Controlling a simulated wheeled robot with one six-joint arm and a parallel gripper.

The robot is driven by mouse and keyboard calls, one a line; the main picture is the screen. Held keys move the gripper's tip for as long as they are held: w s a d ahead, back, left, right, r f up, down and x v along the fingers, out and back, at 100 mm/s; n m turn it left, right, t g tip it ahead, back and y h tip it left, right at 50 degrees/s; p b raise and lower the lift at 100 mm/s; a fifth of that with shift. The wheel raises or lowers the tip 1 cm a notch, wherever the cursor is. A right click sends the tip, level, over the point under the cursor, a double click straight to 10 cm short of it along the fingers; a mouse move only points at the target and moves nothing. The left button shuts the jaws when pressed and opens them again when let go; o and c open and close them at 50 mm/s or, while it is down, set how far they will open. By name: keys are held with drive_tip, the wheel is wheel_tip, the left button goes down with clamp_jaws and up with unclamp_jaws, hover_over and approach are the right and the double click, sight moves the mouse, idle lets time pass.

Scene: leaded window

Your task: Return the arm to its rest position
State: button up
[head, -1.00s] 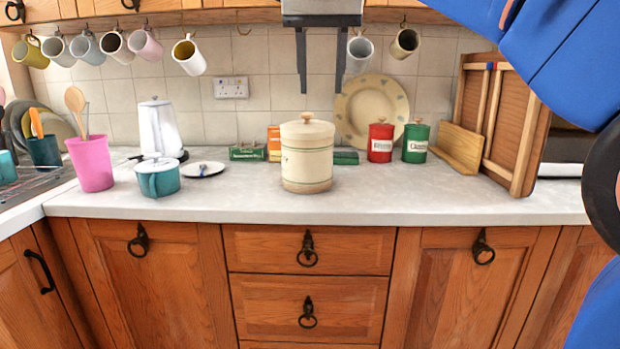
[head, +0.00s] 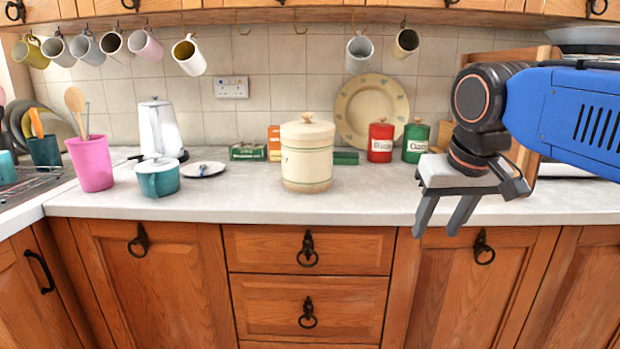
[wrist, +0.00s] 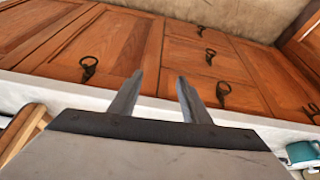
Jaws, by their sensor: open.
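My gripper (head: 440,215) hangs at the right in the head view, its fingers pointing down in front of the worktop's front edge. The fingers are apart with nothing between them. In the wrist view, my gripper (wrist: 152,92) shows two spread fingers against the wooden cabinet fronts. My blue arm reaches in from the right and hides part of the wooden board behind it. A cream lidded crock (head: 307,160) stands upright on the worktop, well to the left of my gripper.
The worktop (head: 370,200) is bare along its front. A red canister (head: 380,143) and a green canister (head: 415,142) stand near my arm. A teal pot (head: 157,180) and pink utensil holder (head: 91,165) stand left. Mugs hang above, including a grey one (head: 360,50).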

drive_tip(key=s+d+f, duration=0.3)
drive_tip(key=s+f, duration=0.3)
drive_tip(key=f, duration=0.4)
drive_tip(key=s+d+f, duration=0.2)
drive_tip(key=s+f, duration=0.4)
drive_tip(key=f, duration=0.4)
drive_tip(key=shift+s+d+f, duration=0.2)
drive_tip(key=shift+d+f, duration=0.1)
drive_tip(key=shift+d, duration=0.1)
